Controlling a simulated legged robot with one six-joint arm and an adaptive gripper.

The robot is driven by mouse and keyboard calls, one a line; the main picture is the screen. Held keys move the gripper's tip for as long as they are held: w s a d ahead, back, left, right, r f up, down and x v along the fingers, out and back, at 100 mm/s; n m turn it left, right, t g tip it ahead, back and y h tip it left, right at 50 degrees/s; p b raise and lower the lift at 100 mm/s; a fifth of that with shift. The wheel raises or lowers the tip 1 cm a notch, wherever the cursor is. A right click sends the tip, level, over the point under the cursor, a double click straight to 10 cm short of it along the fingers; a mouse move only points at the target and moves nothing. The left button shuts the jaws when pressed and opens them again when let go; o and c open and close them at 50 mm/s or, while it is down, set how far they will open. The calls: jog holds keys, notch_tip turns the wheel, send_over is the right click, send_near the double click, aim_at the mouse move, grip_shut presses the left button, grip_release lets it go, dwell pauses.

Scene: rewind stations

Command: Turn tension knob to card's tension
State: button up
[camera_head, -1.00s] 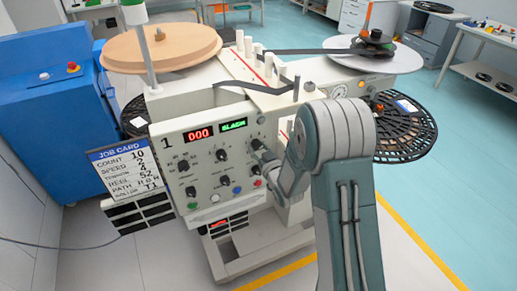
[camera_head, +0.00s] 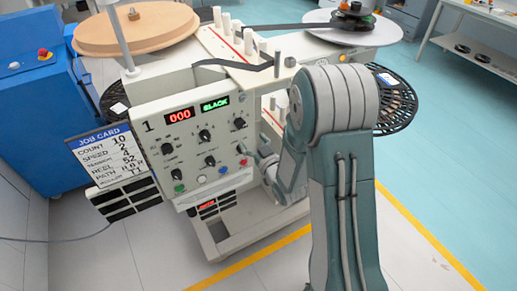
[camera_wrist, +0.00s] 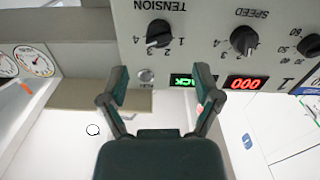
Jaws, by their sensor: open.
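The tension knob (camera_head: 239,124) is the black knob at the right of the panel's top row. In the wrist view, which is upside down, the tension knob (camera_wrist: 158,33) sits beyond my fingertips under the word TENSION; its exact setting is hard to read. My gripper (camera_wrist: 160,80) is open and empty, its fingers apart below the knob in that view, not touching it. The job card (camera_head: 105,155) left of the panel appears to read tension 4.
The panel's red display (camera_head: 180,115) reads 000 and the green display (camera_head: 215,103) reads SLACK. The speed knob (camera_wrist: 243,40) is beside the tension knob. Other knobs and coloured buttons lie lower. A grey post (camera_head: 277,65) and dark strip (camera_head: 235,67) are above the panel.

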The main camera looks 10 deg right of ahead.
jog(key=v, duration=0.4)
jog(key=shift+s, duration=0.2)
jog(key=s+d+r+m+g+h, duration=0.25)
jog(key=s+r+g+h, duration=0.3)
jog(key=r, duration=0.45)
jog(key=s+r+m+g, duration=0.1)
jog(key=s+r+g, duration=0.2)
jog(key=s, duration=0.7)
jog(key=s+r+m+g, duration=0.1)
jog(key=s+r+g, duration=0.2)
jog(key=s, duration=0.7)
